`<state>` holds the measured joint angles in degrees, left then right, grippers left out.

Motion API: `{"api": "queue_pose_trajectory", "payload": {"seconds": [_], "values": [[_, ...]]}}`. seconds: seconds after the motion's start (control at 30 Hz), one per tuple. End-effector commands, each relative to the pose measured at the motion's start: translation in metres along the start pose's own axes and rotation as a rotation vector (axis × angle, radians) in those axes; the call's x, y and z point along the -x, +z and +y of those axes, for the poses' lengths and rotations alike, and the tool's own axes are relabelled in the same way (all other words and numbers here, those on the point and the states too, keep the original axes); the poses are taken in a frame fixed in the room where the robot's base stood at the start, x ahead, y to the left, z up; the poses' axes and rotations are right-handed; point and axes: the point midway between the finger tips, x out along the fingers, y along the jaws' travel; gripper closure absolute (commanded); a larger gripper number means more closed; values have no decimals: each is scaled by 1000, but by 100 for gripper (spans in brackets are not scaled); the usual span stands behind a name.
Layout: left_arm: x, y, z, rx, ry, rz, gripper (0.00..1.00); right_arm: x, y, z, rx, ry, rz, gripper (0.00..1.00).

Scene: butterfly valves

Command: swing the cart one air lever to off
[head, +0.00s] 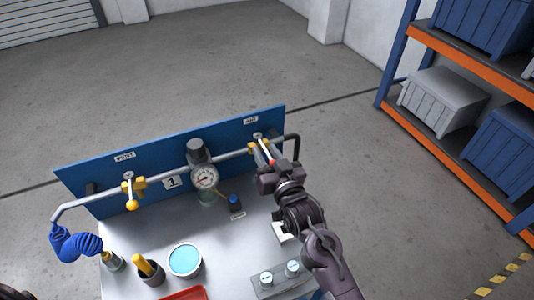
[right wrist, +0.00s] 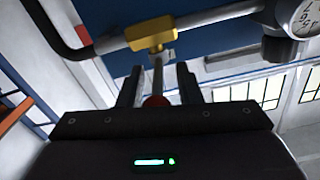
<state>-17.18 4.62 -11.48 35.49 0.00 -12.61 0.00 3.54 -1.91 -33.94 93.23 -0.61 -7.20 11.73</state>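The cart marked 1 (head: 171,183) carries a blue panel (head: 80,178) with a pipe along it. The air valve has a yellow body (right wrist: 150,33) at the pipe's right end, under a small label (head: 251,120). Its red-tipped lever (head: 266,152) points out crosswise to the pipe. My right gripper (right wrist: 157,85) is open, one finger on each side of the lever, with gaps showing. The lever's red end (right wrist: 155,101) lies between the fingers near the palm. Dark parts of my left arm show at the lower left; its fingers cannot be made out.
The vent valve's yellow lever (head: 131,195) and a gauge (head: 204,177) are left of the air valve. A blue coiled hose (head: 75,244), a cup of blue liquid (head: 185,259) and a red tray (head: 185,294) are lower. Shelving (head: 455,160) stands right, with clear floor between.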

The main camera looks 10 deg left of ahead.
Motion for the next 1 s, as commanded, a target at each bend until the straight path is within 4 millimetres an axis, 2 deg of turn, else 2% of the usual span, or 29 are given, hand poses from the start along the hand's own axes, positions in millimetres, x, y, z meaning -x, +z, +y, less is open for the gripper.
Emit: {"api": "queue_pose_trajectory", "payload": {"seconds": [0.17,0.5,0.67,1.0], "values": [[-7,1,0,0,0,0,41,17,3,1,0,1,-1,68],[-21,2,0,0,0,0,41,68,3,0,1,0,-2,68],[-22,2,0,0,0,0,41,77,1,-1,0,-1,-1,68],[-22,2,0,0,0,0,41,77,0,-1,0,-1,-1,68]]}}
